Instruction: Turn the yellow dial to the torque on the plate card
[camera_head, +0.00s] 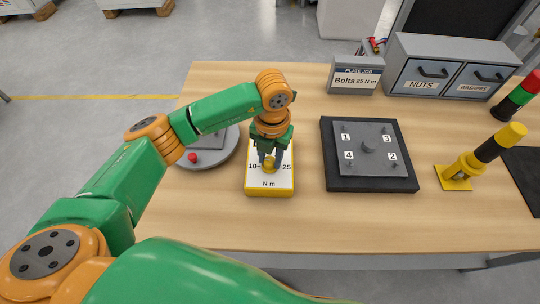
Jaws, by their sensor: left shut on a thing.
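The yellow dial (269,165) sits on a box (284,191) with a white face and yellow sides, marked 10 on the left, 25 on the right and N m below. My left gripper (269,161) points down over the box and is shut on the dial. The gripper hides the upper part of the face, and the dial's pointer cannot be made out. The plate card (356,80) at the back reads "PLATE JOB, Bolts 25 N m". My right gripper is not in view.
A dark plate (350,165) with corners numbered 1 to 4 lies right of the box. A yellow and black tool (486,155) stands further right. Drawers labelled NUTS (423,85) and WASHERS stand behind. A round grey base (222,156) with a red button is left.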

